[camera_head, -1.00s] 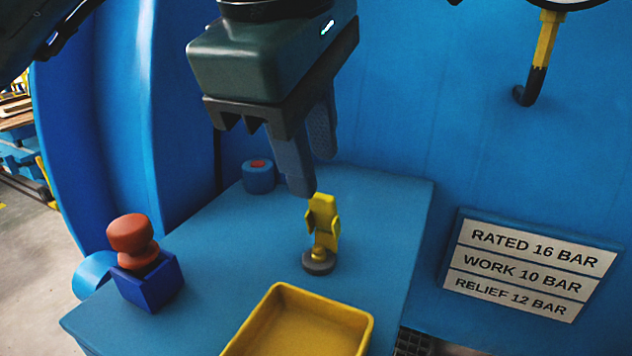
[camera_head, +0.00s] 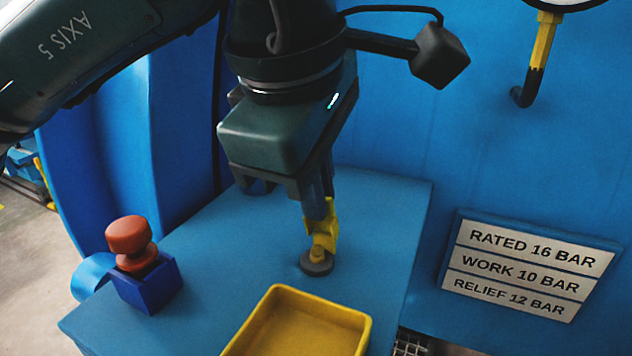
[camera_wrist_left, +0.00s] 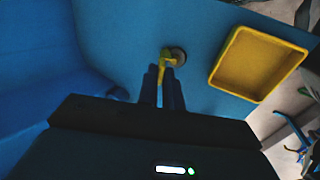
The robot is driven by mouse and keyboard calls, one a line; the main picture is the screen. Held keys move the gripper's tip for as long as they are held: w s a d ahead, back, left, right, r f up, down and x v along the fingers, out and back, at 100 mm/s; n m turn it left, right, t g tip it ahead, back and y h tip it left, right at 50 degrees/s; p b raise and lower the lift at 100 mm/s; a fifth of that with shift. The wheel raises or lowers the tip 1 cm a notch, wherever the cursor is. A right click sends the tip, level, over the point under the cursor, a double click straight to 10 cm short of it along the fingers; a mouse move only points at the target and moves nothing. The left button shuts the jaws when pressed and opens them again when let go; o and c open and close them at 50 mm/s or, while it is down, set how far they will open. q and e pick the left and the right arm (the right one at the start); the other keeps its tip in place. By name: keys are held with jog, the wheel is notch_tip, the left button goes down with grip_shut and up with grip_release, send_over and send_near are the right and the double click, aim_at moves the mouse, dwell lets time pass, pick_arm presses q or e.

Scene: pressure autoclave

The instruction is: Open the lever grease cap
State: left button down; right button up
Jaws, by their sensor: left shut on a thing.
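The lever grease cap (camera_head: 322,243) is a yellow piece on a round grey base, standing on the blue bench top. It also shows in the left wrist view (camera_wrist_left: 168,56), at the tips of my fingers. My left gripper (camera_head: 318,212) comes down from above and is shut on the yellow lever of the cap. In the head view its fingers partly hide the lever's upper part. My right gripper is not in view.
A yellow tray (camera_head: 354,322) stands in front of the cap. A red mushroom knob (camera_head: 129,236) on a dark blue block (camera_head: 148,286) is at the left. A pressure plate sign (camera_head: 528,265) is at the right. The bench (camera_head: 222,262) between knob and cap is clear.

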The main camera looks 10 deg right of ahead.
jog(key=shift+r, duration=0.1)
pick_arm(q)
jog(key=shift+r, duration=0.1)
jog(key=g+p, duration=0.1)
jog(key=p, duration=0.1)
jog(key=shift+w+d+r+y+p, duration=0.25)
jog(key=shift+w+r+y+p, duration=0.05)
jog(key=shift+w+y+p, duration=0.1)
jog(key=shift+w+d+g+y+p, duration=0.15)
jog(key=shift+g+y+p, duration=0.2)
jog(key=shift+p, duration=0.2)
jog(key=shift+w+d+g+y+p, duration=0.3)
jog(key=shift+g+p, duration=0.35)
jog(key=shift+p, duration=0.45)
jog(key=p, duration=0.1)
jog(key=w+g+y+p, duration=0.1)
jog(key=shift+d+f+g+p, duration=0.1)
jog(key=shift+d+g+p, duration=0.15)
jog(key=shift+g+p, duration=0.05)
jog(key=shift+w+d+f+g+y+p, duration=0.2)
jog(key=shift+w+f+g+y+p, duration=0.2)
jog(key=shift+g+p, duration=0.3)
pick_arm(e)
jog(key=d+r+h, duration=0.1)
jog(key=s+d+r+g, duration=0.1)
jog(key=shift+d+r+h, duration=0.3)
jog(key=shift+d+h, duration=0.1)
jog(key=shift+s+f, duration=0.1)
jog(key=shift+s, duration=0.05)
